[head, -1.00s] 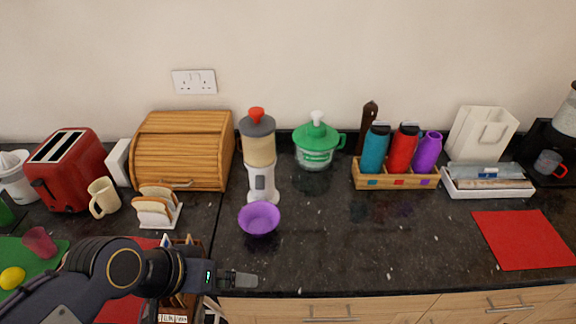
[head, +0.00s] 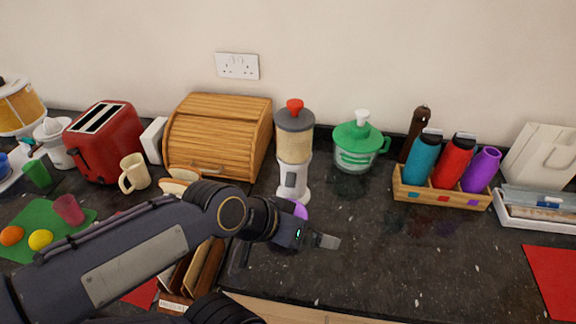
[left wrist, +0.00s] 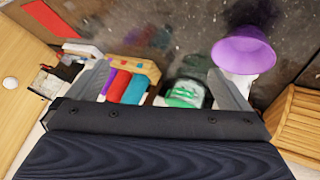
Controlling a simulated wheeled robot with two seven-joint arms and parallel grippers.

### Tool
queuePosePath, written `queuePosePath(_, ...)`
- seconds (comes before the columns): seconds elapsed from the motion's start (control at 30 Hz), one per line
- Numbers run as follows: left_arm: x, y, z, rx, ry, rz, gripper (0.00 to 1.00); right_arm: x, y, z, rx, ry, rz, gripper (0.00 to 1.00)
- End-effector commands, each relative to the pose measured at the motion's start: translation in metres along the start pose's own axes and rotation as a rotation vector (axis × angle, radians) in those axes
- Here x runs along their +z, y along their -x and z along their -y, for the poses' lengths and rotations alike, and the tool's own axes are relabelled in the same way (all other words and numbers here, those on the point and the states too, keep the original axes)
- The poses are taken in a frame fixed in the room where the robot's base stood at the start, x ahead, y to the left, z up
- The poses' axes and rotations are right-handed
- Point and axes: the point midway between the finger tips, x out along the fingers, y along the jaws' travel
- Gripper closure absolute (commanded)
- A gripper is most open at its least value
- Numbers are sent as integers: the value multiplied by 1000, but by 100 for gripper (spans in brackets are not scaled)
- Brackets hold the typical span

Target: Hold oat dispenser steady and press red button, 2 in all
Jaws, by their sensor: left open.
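The oat dispenser (head: 294,149) stands upright on the dark worktop, with a white base, a clear oat-filled body and a grey lid. Its red button (head: 294,105) is on top. A purple bowl (head: 301,211) at its foot is mostly hidden behind my left gripper in the head view; the bowl (left wrist: 243,50) shows clearly in the left wrist view. My left gripper (head: 328,241) is in front of and below the dispenser, pointing right. In the left wrist view its fingers are apart, with nothing held between them. My right gripper is not in view.
A wooden bread bin (head: 218,137) stands left of the dispenser. A green-lidded chopper (head: 357,145) stands to its right, then a wooden crate (head: 442,198) of bottles. The worktop front right of my gripper is clear.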

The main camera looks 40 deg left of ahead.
Motion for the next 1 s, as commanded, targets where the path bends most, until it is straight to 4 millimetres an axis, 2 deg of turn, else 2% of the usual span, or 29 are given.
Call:
queuePosePath(0.03,-3,-9,5,-7,-3,-32,0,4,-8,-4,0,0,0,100)
queuePosePath(0.27,-39,-34,30,-59,-41,-254,0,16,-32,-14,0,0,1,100)
queuePosePath(0.47,-81,-54,72,-180,-97,-548,0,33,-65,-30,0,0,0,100)
queuePosePath(0.6,-108,-52,104,-307,-145,-764,0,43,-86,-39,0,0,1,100)
queuePosePath(0.7,-119,-45,118,-380,-171,-867,0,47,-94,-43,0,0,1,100)
queuePosePath(0.9,-130,-36,130,-447,-193,-955,0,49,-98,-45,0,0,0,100)
queuePosePath(1.0,-139,-40,132,-449,-195,-957,0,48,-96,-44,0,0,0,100)
